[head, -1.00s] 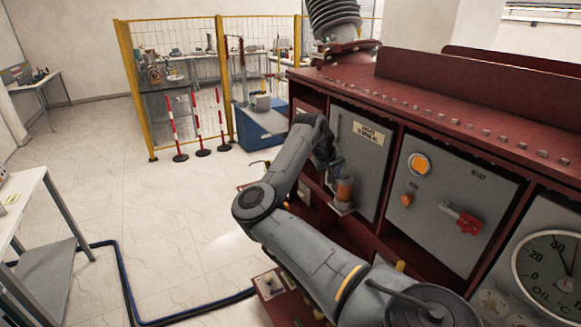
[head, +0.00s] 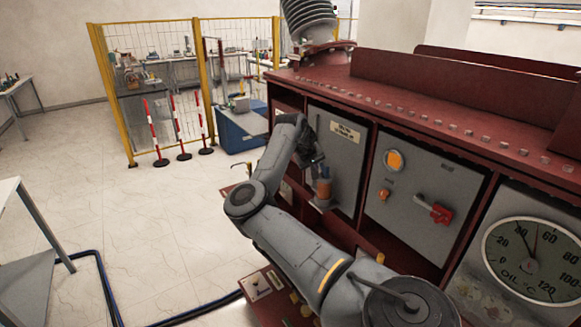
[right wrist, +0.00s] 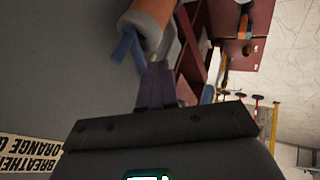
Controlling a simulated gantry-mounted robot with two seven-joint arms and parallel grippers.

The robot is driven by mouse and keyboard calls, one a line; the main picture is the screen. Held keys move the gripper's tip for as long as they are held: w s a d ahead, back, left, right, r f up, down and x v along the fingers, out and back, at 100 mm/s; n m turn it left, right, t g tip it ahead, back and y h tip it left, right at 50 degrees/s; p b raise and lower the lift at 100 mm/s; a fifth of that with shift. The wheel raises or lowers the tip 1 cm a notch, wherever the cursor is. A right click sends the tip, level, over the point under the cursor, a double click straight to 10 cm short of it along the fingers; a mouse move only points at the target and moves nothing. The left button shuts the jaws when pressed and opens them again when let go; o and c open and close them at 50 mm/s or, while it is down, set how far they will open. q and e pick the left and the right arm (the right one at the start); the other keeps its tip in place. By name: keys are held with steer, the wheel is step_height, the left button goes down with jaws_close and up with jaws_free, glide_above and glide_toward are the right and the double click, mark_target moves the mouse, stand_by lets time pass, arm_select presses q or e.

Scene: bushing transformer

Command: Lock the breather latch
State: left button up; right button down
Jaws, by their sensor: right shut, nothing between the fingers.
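The breather (head: 323,187) is an orange cylinder on a small bracket at the grey panel (head: 340,150) of the red transformer. In the right wrist view the breather (right wrist: 146,20) is at the top, with a blue latch lever (right wrist: 127,46) sticking out at its lower end. My right gripper (right wrist: 157,85) is shut and empty, its dark fingers pointing at the breather's lower end, close to the lever. Whether they touch is unclear. In the head view my right gripper (head: 314,163) is just above the breather, partly hidden by its wrist. My left gripper is not in view.
The neighbouring panel has an orange lamp (head: 394,160) and a red handle (head: 438,213). An oil gauge (head: 533,260) is at the right. A yellow fence (head: 120,100) and striped posts (head: 155,135) stand at the back left. The floor on the left is mostly clear, with a blue cable (head: 108,285).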

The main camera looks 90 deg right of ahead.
steer(key=a+f+v, duration=0.1)
steer(key=a+v, duration=0.1)
steer(key=v, duration=1)
steer(key=shift+w+f, duration=0.25)
steer(key=shift+w, duration=0.15)
